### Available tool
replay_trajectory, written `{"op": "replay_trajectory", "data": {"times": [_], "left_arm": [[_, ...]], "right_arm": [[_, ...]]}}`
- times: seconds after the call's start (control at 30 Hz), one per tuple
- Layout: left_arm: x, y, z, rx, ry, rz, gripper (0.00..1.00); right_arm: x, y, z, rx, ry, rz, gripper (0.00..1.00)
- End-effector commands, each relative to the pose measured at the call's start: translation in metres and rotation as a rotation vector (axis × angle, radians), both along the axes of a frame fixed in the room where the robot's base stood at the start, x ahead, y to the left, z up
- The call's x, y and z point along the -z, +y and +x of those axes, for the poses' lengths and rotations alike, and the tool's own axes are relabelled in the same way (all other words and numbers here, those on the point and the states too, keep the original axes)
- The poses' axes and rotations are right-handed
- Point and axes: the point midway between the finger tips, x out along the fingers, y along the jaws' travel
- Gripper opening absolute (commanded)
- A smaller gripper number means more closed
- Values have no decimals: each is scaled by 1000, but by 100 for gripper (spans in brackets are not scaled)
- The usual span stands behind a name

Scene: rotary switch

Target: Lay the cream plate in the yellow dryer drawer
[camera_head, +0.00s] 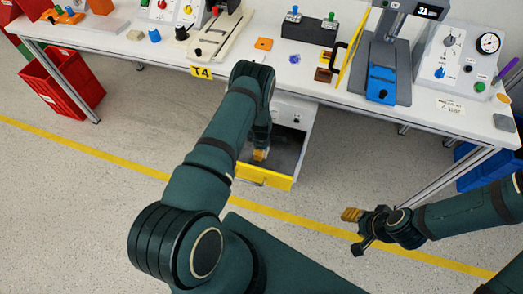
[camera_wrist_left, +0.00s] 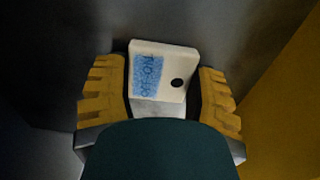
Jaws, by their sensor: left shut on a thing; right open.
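The dryer drawer with the yellow front (camera_head: 264,178) is open below the table, grey inside. My left arm reaches down into it, and my left gripper (camera_head: 260,154) is inside, low behind the yellow front. In the left wrist view the cream plate (camera_wrist_left: 180,64), with a blue lettered label and a dark round hole, sits between the two yellow fingers of my left gripper (camera_wrist_left: 160,82), which is shut on it. The plate is over a dark grey surface; whether it touches cannot be told. My right gripper (camera_head: 354,229) is open and empty, right of the drawer.
The white table (camera_head: 150,50) above carries several devices, including a blue and grey stand (camera_head: 382,75) and a panel with a gauge (camera_head: 455,60). A red crate (camera_head: 62,85) stands on the floor at left. The floor in front is free.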

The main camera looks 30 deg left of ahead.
Motion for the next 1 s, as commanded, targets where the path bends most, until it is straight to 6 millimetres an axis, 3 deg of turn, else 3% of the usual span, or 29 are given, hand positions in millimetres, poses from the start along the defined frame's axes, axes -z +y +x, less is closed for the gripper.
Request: {"op": "replay_trajectory", "data": {"times": [0.1,0.13,0.2,0.6,0.77,1.0], "left_arm": [[3,0,0,0,1,0,24],[3,0,0,0,1,0,65],[3,0,0,0,0,0,86],[-3,0,0,1,-1,0,86],[-28,0,1,1,-2,0,86],[-78,0,1,0,-2,0,86]], "right_arm": [[0,0,0,0,0,0,47],[0,0,0,0,0,0,47],[0,0,0,0,0,0,47],[-1,0,0,0,1,0,47],[-9,0,-2,0,4,1,47],[-22,1,-4,-2,10,2,47]]}}
